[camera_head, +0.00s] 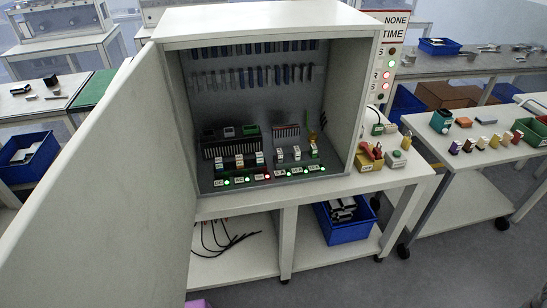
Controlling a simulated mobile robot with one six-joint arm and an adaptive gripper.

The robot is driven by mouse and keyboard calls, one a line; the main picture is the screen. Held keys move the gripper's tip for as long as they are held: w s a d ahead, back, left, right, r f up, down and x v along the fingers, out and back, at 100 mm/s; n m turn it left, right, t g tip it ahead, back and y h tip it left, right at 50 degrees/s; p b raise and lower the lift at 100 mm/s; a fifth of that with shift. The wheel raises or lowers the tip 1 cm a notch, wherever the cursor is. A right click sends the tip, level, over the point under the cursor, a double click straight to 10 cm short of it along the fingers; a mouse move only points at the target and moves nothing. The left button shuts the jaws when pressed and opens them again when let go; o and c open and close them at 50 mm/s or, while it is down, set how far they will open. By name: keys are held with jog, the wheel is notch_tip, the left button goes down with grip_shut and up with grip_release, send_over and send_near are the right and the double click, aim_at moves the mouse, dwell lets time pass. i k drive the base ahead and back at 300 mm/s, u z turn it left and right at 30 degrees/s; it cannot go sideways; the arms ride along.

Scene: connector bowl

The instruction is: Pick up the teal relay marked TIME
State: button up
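A teal block (441,121) stands at the back left of the white cart on the right. It may be the teal relay, but any marking on it is too small to read. It looks upright and nothing covers it.
The cart top (462,178) also holds a row of several small coloured blocks (481,143) and an orange piece (463,122). An open cabinet (262,25) with lit green and red lamps stands in the middle, its door (85,190) swung out left. Grey floor lies in front.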

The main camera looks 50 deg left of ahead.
aim_at(259, 158)
jog(key=z, duration=0.3)
jog(key=i, duration=2.05)
jog(key=u, duration=2.15)
